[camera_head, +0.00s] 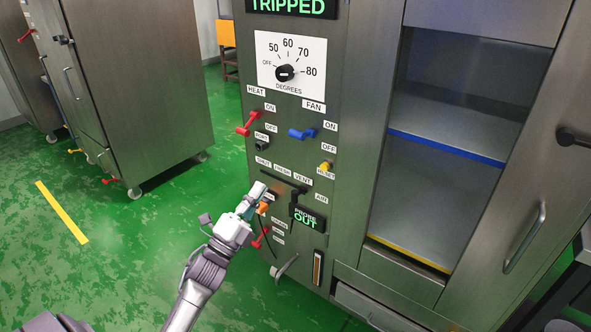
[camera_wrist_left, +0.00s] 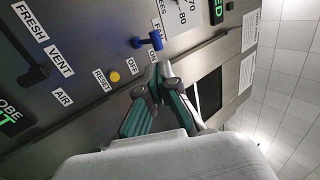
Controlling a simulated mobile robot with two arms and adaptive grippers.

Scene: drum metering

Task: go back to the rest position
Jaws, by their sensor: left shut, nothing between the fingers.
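My left gripper (camera_head: 258,192) is in front of the lower part of the control panel (camera_head: 350,130), near the FRESH and VENT labels. In the left wrist view its fingers (camera_wrist_left: 160,73) come together at the tips with nothing between them. Behind the tips, the blue FAN lever (camera_wrist_left: 150,41) and yellow RESET button (camera_wrist_left: 114,77) show on the panel. Whether the gripper touches the panel cannot be told. The gripper hides part of the small controls behind it. My right gripper is not in view.
The panel carries a dial (camera_head: 286,73) and a red HEAT lever (camera_head: 249,124). A display (camera_head: 309,218) reads PROBE OUT; the top one reads TRIPPED. An open shelved compartment (camera_head: 445,135) is at right. Green floor (camera_head: 150,245) is clear at left, before a steel cabinet (camera_head: 140,80).

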